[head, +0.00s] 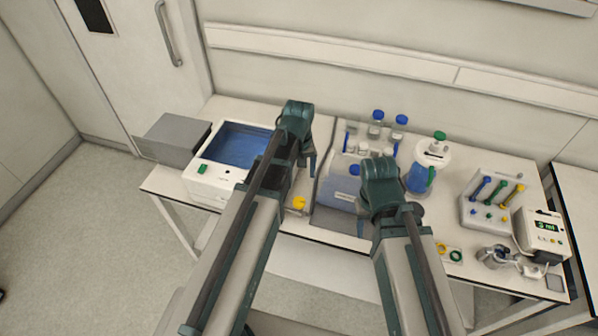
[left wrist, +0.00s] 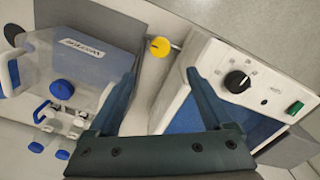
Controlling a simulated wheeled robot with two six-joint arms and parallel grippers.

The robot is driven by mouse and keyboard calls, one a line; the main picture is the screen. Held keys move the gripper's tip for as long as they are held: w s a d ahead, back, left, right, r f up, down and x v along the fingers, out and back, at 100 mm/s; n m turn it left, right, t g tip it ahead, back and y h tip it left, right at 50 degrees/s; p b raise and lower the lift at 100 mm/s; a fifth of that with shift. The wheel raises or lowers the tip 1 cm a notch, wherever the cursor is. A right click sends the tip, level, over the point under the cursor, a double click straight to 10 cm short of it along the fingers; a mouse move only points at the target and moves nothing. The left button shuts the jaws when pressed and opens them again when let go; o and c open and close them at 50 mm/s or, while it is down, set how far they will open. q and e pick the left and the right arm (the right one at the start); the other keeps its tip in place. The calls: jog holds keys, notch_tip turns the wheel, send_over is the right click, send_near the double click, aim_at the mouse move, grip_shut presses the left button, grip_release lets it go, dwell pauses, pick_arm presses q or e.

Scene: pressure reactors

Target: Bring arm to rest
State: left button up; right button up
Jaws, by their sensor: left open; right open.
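My left gripper (head: 309,160) hangs from the dark green wrist of the left arm, over the table between the white water bath and the clear container. In the left wrist view its two fingers (left wrist: 160,75) are spread wide with nothing between them. A yellow knob (left wrist: 160,47) shows just beyond the fingertips, apart from them. My right gripper (head: 408,210) is at the end of the right arm, over the front of the table. It is mostly hidden by its own wrist, and no held object shows.
The white water bath (head: 205,182) with blue water stands left. A clear blue-lidded container (head: 340,190), blue-capped bottles (head: 376,125) and a blue-filled vessel (head: 418,178) stand mid-table. A valve panel (head: 485,212), a metal clamp-like device (head: 495,257) and a display box (head: 546,235) stand right.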

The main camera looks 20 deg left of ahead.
pick_arm(q)
jog(key=s+d+f+m+y+b, duration=0.1)
jog(key=s+d+f+m+b, duration=0.1)
jog(key=s+d+m, duration=0.7)
jog(key=s+d+b, duration=0.1)
jog(key=s, duration=0.3)
jog(key=shift+s+d+f, duration=0.25)
jog(key=shift+s+f, duration=0.15)
